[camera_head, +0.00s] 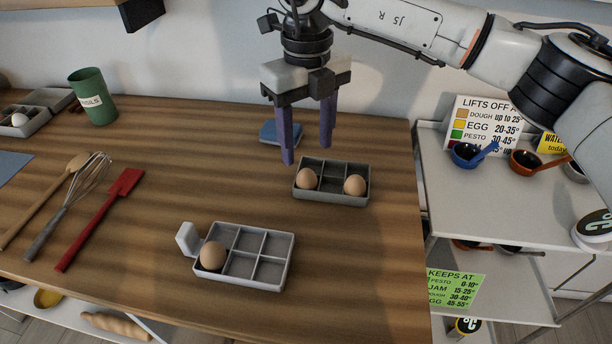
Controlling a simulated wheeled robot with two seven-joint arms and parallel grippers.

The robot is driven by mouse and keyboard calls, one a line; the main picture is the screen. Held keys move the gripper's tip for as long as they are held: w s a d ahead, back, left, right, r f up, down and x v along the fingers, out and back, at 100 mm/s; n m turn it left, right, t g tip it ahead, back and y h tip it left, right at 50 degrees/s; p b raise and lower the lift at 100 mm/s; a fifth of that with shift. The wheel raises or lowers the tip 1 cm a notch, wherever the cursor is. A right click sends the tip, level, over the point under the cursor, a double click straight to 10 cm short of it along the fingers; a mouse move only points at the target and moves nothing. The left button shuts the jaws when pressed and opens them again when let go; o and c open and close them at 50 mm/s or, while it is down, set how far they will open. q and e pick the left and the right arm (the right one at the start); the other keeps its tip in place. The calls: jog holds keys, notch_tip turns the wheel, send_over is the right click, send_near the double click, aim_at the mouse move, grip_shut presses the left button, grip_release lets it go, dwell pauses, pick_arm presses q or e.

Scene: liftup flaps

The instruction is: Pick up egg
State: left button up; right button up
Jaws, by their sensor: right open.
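My right gripper (306,135) is open and empty, with its purple fingers pointing down above the far edge of a grey egg tray. This far tray (331,196) holds two brown eggs: a left egg (306,179) and a right egg (355,185). A nearer light-grey tray (262,282) with a raised small flap (188,239) holds one brown egg (213,255) in its front-left compartment; its other compartments look empty. At the far left, another grey tray (38,122) holds a white egg (19,120). My left gripper is not in view.
A wooden spoon (42,202), whisk (68,205) and red spatula (100,219) lie on the left of the wooden table (180,180). A green cup (93,96) stands behind them. A blue item (281,133) lies behind the fingers. A white shelf (490,205) with bowls stands right.

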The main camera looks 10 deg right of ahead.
aim_at(307, 170)
notch_tip(307, 170, down, 6)
jog(key=shift+f+p, duration=0.25)
jog(key=shift+p, duration=0.2)
jog(key=c, duration=0.8)
